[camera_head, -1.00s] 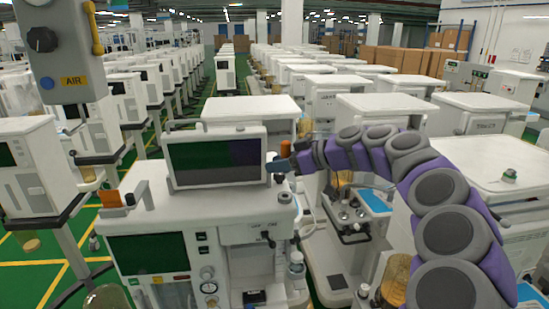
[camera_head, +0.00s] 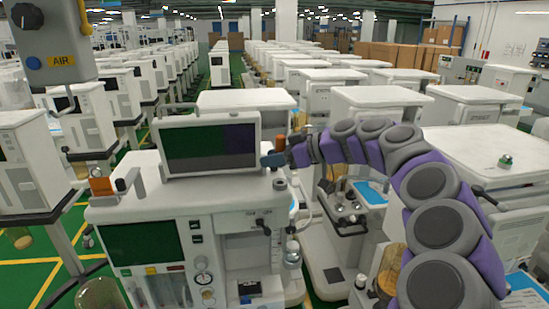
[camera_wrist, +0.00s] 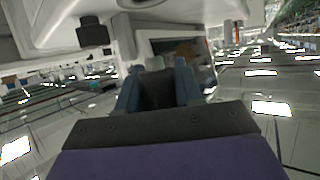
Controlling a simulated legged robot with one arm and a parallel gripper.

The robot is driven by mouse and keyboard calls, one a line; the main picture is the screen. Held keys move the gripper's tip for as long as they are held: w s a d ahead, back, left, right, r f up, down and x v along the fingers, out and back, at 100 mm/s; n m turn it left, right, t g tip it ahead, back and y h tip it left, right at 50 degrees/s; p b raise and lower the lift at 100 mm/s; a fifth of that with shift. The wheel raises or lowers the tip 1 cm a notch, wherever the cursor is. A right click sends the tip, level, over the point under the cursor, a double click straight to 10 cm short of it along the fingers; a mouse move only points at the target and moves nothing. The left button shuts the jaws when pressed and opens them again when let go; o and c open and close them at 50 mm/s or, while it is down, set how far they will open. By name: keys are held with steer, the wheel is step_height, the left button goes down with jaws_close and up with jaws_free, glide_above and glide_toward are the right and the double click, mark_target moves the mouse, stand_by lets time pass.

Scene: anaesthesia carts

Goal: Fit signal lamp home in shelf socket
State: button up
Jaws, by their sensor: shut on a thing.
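My gripper (camera_head: 273,160) reaches in from the right, beside the right edge of the monitor (camera_head: 210,145) on the near cart. Its blue fingers (camera_wrist: 158,85) are shut on a dark grey piece, which I take for the signal lamp's body. An orange cylinder (camera_head: 280,143) stands just above the fingers in the head view and looks like the lamp's upper part. The lamp is held above the right end of the cart's top shelf (camera_head: 235,190). I cannot make out the socket, nor whether the lamp touches anything.
A small orange item (camera_head: 101,186) stands at the shelf's left end. A grey AIR column (camera_head: 50,35) hangs at the upper left. Another cart (camera_head: 350,205) with a blue-topped tray stands to the right, under my arm. More carts fill the background.

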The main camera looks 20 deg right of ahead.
mark_target(275, 181)
steer(key=shift+f+b, duration=1.25)
steer(key=shift+f, duration=0.45)
steer(key=shift+s+b, duration=0.1)
steer(key=shift+b, duration=1.05)
stand_by(0.6)
steer(key=shift+f+b, duration=1)
steer(key=o, duration=1.1)
steer(key=shift+r, duration=0.1)
steer(key=p+v, duration=0.1)
steer(key=v, duration=1.6)
steer(key=shift+s+d, duration=0.1)
steer(key=shift+d, duration=0.05)
